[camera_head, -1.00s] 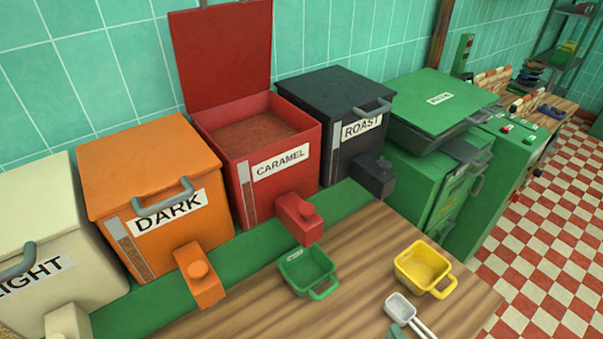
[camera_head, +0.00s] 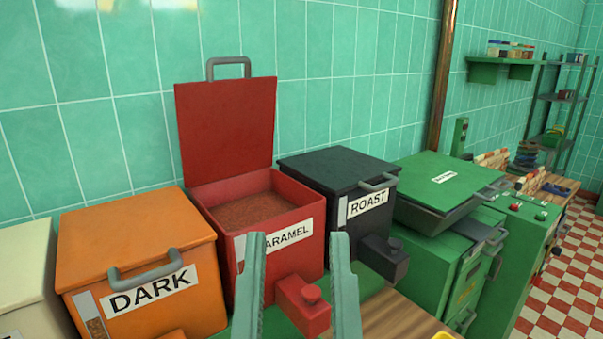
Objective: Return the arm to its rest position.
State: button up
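My gripper (camera_head: 297,245) shows at the bottom middle as two pale teal fingers. They stand upright and well apart, with nothing between them. Behind them is the red CARAMEL bin (camera_head: 223,222), and the fingers cover part of its label and front. Its lid (camera_head: 226,130) stands open against the tiled wall, and brown grains (camera_head: 250,208) show inside. The rest of my arm is out of view, below the picture.
The orange DARK bin (camera_head: 140,245) and a cream bin (camera_head: 25,275) stand to the left, lids shut. The black ROAST bin (camera_head: 330,175) and a green machine (camera_head: 440,262) stand to the right. Part of the wooden counter (camera_head: 395,318) shows. A green wall shelf (camera_head: 500,68) hangs at the back right.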

notch_tip(320, 180, up, 31)
jog(key=p, duration=2.8)
jog(key=shift+w+f+p, duration=0.15)
jog(key=shift+w+p, duration=0.2)
jog(key=shift+p, duration=0.05)
jog(key=shift+c, duration=0.5)
